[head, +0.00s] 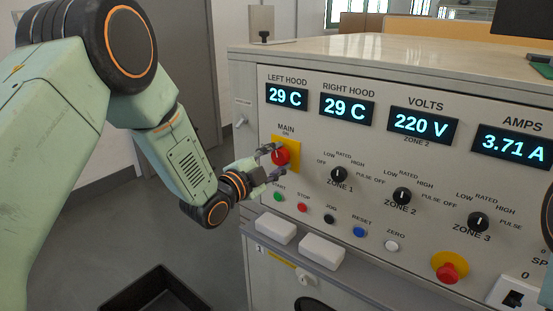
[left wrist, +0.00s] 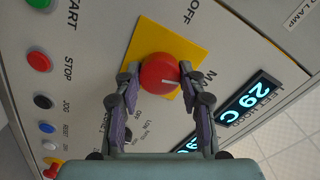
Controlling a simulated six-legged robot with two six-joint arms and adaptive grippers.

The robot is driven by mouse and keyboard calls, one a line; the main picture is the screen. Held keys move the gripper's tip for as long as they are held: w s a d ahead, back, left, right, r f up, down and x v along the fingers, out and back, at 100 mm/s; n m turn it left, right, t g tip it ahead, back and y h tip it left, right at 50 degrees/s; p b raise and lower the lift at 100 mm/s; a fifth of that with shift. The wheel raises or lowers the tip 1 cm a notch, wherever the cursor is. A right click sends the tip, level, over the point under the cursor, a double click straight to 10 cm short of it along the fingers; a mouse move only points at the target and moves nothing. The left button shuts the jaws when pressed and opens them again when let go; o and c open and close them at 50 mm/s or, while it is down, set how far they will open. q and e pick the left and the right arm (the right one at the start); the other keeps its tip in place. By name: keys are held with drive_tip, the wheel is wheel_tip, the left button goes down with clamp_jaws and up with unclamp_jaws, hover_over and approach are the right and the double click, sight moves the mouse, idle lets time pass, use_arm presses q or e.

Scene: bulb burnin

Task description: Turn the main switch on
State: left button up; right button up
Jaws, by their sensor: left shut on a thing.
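The main switch is a red round knob (head: 281,156) on a yellow plate (head: 292,148), at the left end of the panel under the label MAIN. My left gripper (head: 275,162) is shut on the red knob, with one finger on each side of it. In the left wrist view the knob (left wrist: 160,75) sits between the two fingertips (left wrist: 158,78), and a white line on it points to the right of the picture. The knob covers part of the plate. My right gripper is not in view.
The panel also bears zone knobs (head: 338,174), a row of small buttons (head: 302,207) close below my left gripper, and a red emergency button (head: 447,272). Two white blocks (head: 321,251) stand on the ledge. A black bin (head: 160,290) is on the floor.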

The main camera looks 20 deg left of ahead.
use_arm(q)
drive_tip(key=shift+s+f+m, duration=0.1)
drive_tip(key=shift+f+m, duration=0.05)
drive_tip(key=shift+m, duration=1.45)
drive_tip(key=o, duration=0.7)
drive_tip(key=shift+c, duration=0.2)
drive_tip(key=o, duration=0.5)
drive_tip(key=shift+s, duration=0.1)
drive_tip(key=shift+c, duration=0.2)
drive_tip(key=v, duration=1.1)
drive_tip(key=shift+s+a, duration=0.15)
drive_tip(key=shift+s, duration=0.25)
